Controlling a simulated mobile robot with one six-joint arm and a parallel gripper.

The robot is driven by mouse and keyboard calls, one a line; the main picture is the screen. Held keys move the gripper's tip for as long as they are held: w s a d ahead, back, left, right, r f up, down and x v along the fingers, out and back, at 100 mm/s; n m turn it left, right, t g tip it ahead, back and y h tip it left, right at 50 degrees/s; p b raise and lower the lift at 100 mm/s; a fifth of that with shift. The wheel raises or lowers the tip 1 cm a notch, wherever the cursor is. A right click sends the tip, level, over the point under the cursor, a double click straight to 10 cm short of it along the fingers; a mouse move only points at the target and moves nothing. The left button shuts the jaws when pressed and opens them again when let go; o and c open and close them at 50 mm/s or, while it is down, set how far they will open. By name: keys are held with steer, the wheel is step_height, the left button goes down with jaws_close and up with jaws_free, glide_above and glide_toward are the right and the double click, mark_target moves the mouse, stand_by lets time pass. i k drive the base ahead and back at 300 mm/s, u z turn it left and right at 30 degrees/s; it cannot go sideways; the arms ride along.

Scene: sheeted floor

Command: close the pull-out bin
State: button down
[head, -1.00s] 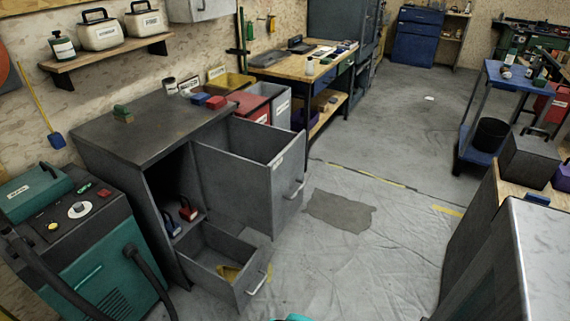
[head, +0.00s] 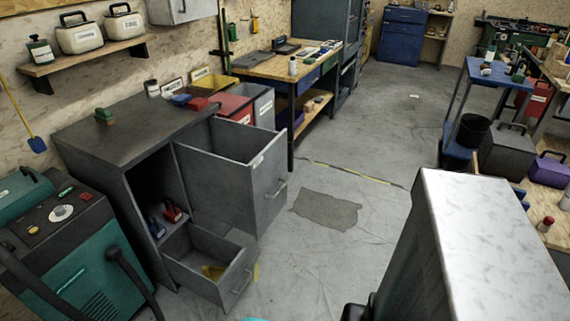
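The dark grey cabinet (head: 118,130) stands at the left with two pulled-out parts. The upper one, a deep grey bin (head: 225,190) with a small label and a bar handle (head: 276,189) on its front, sticks far out toward the right. It looks like the pull-out bin, and its visible inside looks empty. My gripper is not in view.
A teal machine (head: 75,250) with black hoses stands left of the cabinet. A large block with a pale top (head: 480,215) fills the lower right. Open floor (head: 330,170) with a dark patch lies between. A workbench (head: 270,62) stands behind.

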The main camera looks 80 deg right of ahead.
mark_target(233, 173)
steer(key=k, duration=1.7)
steer(key=z, duration=0.3)
steer(key=i, duration=1.2)
steer(key=z, duration=0.2)
